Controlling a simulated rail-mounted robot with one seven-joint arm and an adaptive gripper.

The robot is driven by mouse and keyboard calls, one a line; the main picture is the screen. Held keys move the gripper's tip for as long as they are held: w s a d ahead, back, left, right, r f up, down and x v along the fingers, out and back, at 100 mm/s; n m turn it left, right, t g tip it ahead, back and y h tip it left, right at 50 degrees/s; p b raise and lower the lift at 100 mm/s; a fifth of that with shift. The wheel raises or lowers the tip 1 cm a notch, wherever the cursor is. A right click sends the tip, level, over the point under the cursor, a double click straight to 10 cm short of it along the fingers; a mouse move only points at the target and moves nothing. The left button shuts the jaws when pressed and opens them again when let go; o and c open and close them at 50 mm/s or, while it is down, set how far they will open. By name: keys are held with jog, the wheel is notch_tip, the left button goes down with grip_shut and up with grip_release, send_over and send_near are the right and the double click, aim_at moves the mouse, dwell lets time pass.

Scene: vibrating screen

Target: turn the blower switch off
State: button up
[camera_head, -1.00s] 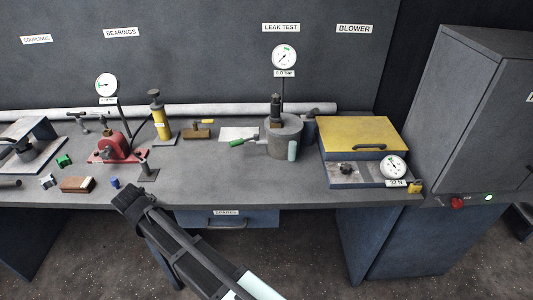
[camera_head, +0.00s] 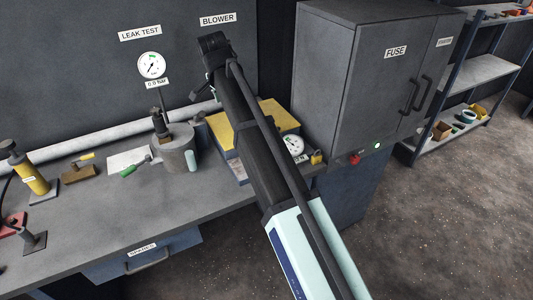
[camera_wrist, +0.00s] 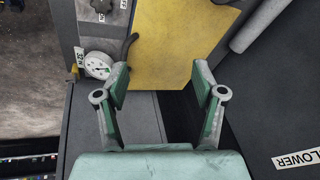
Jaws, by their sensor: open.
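The BLOWER label (camera_head: 217,19) is on the dark back wall, and it also shows at the lower right of the wrist view (camera_wrist: 297,159). I cannot make out a blower switch in either view; my arm covers part of the wall below the label.
The yellow-topped box (camera_head: 277,113) stands on the bench under my arm. The leak-test pot (camera_head: 176,150) stands left.

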jog(key=s+d+f+m+g, duration=0.4)
jog(key=d, duration=0.2)
jog(key=f+p, duration=0.1)
jog(key=f, duration=0.4)
jog(key=f+p, duration=0.1)
jog(key=f, duration=0.5)
jog(key=f+p, duration=0.2)
jog(key=f, duration=0.3)
jog(key=shift+w+f, duration=0.25)
jog(key=shift+f, duration=0.15)
jog(key=shift+c, duration=0.4)
jog(key=c, duration=1)
